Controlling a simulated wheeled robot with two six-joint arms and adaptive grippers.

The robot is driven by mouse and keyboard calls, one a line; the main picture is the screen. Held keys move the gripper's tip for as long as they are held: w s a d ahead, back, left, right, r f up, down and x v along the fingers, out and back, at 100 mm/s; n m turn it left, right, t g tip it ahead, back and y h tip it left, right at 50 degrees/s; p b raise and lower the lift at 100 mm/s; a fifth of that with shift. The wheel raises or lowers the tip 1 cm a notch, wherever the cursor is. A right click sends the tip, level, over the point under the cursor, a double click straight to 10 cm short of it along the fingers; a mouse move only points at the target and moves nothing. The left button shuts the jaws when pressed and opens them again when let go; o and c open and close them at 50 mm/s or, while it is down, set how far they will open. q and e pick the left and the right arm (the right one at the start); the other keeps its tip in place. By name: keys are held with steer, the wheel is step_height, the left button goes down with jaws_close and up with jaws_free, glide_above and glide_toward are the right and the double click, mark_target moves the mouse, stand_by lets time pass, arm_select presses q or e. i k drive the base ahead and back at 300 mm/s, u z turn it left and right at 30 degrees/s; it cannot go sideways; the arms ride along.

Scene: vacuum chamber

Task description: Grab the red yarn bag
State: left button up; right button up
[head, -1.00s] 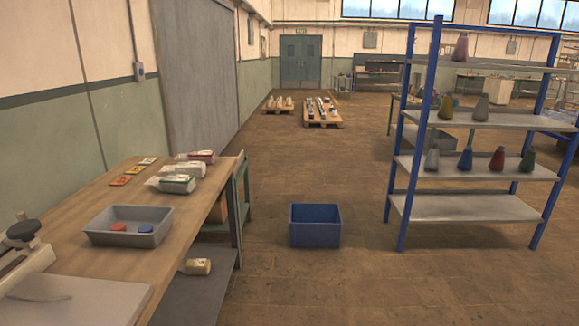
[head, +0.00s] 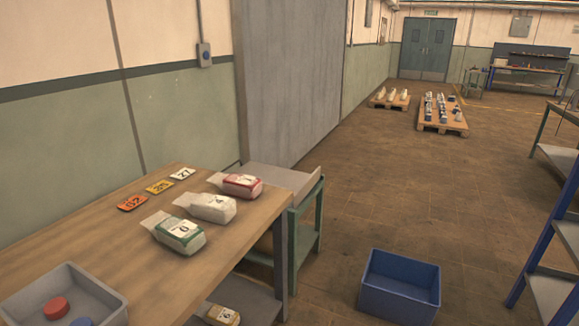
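In the head view, the red bag (head: 238,186) lies on the wooden table at the far right end of a row of bags. It has a white label with a dark mark and a pale folded end. A white bag (head: 208,207) lies just in front of it, and a green and white bag (head: 178,232) lies nearest. Neither of my grippers is in view.
The wooden table (head: 85,235) also bears several number cards (head: 159,187) and a grey tray (head: 105,297) with red and blue discs. A blue crate (head: 400,287) stands on the floor to the right. A blue-posted shelf (head: 555,220) edges in at right. Open floor lies between.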

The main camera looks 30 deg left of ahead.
mark_target(248, 187)
steer(key=i, duration=3)
steer(key=u, duration=1.95)
